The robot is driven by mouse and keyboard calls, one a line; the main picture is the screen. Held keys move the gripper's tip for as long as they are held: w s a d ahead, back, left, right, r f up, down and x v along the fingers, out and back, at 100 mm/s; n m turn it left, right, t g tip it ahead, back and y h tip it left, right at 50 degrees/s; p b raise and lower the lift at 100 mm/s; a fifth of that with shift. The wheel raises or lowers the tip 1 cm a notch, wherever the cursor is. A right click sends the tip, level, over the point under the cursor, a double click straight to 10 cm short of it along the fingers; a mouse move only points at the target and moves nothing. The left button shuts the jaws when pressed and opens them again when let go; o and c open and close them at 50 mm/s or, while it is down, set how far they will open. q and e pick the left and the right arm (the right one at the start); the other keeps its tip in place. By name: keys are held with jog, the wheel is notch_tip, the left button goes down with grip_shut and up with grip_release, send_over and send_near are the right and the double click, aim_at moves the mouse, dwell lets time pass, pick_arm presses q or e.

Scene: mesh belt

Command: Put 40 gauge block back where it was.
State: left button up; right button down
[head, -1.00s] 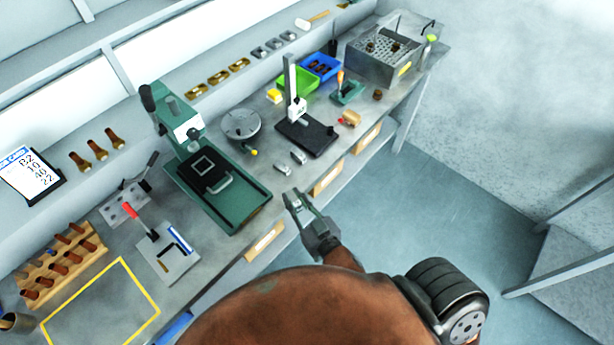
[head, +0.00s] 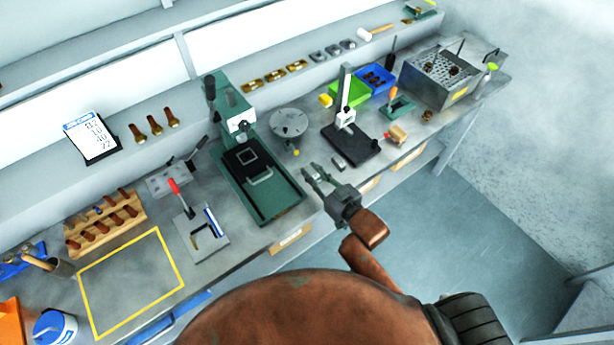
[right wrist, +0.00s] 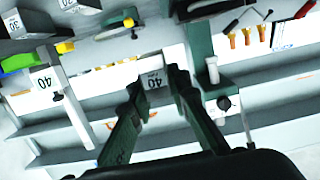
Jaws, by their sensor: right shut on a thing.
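My right gripper (head: 318,172) is over the front of the bench, just right of the green press. Another small gauge block (head: 338,163) lies on the bench right of the gripper; a block labelled "20" (right wrist: 68,4) shows at the top of the right wrist view. The height gauge (head: 345,115) stands behind on its dark base, with a block on that base. My left gripper is not in view.
The green press (head: 258,185) is close on the left. A round grey plate (head: 289,123) stands behind the gripper. Green (head: 350,93) and blue (head: 376,78) bins are farther right. The yellow-outlined area (head: 130,275) is clear. A number card (head: 91,137) leans on the shelf.

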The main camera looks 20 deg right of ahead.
jog(key=w+f, duration=0.2)
jog(key=w+f+b, duration=0.1)
jog(key=w+f, duration=0.2)
jog(key=shift+f, duration=1.9)
jog(key=shift+f, duration=0.1)
jog(key=c, duration=2.3)
grip_release()
jog(key=shift+f, duration=0.15)
jog(key=shift+o, duration=1)
jog(key=shift+r, duration=0.2)
jog(key=v, duration=1.2)
